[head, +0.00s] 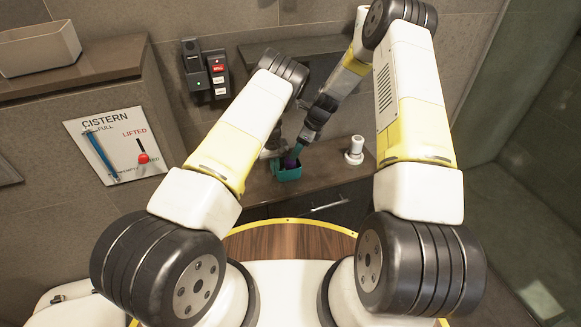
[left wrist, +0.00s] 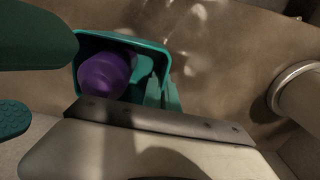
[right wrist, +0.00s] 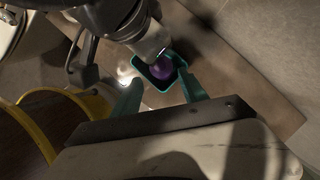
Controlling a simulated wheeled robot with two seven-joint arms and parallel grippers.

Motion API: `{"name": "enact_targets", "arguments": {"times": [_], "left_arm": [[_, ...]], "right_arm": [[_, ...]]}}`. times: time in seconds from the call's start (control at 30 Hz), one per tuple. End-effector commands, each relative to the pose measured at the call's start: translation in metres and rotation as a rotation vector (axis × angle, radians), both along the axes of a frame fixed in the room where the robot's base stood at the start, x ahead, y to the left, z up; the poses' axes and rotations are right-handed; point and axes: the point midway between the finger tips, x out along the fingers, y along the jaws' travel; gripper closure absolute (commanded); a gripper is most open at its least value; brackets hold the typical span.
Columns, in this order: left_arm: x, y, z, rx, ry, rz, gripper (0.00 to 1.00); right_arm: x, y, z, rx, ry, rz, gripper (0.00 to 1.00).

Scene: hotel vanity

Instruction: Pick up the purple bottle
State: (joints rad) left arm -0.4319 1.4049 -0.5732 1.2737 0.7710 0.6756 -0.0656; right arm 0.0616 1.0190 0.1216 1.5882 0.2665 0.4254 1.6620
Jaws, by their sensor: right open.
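The purple bottle (head: 290,162) stands inside a small teal cup (head: 288,174) over the vanity counter. Its rounded purple top (left wrist: 105,74) shows in the left wrist view, inside the cup's rim; the cup hides its lower part. My left gripper (left wrist: 162,92) is at the cup's side, its two teal fingers close together with the cup wall seemingly between them. My right gripper (right wrist: 160,92) is open, its fingers spread near the cup and apart from the bottle. Its teal fingers (left wrist: 35,38) also show large in the left wrist view.
A white cylindrical item (head: 354,151) stands on the counter (head: 325,172) to the right of the cup. A drawer handle (head: 325,207) is below the counter's front. A wall panel with switches (head: 205,72) and a cistern sign (head: 118,143) are at the left. My two forearms crowd the cup.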

Motion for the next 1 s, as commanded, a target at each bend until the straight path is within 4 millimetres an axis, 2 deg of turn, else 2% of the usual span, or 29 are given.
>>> {"name": "enact_targets", "arguments": {"times": [0.1,0.37,0.6,0.73,0.93,1.0], "left_arm": [[0.0,0.0,0.0,0.0,0.0,0.0,1.0],[0.0,0.0,0.0,0.0,0.0,0.0,1.0],[0.0,-0.001,0.0,-0.001,0.0,-0.001,1.0],[0.0,-0.002,0.0,-0.002,0.001,-0.002,1.0],[-0.001,-0.004,0.0,-0.005,0.002,-0.003,1.0],[-0.001,-0.004,0.0,-0.005,0.003,-0.004,1.0]], "right_arm": [[0.002,0.006,-0.018,-0.001,0.0,0.001,0.49],[0.005,0.013,-0.038,0.0,0.0,0.002,0.49],[0.009,0.023,-0.072,-0.001,0.001,0.001,0.49],[0.008,0.025,-0.08,-0.002,0.005,0.004,0.49],[0.005,0.025,-0.082,-0.003,0.013,0.006,0.49],[0.004,0.025,-0.082,-0.002,0.014,0.006,0.62]]}}
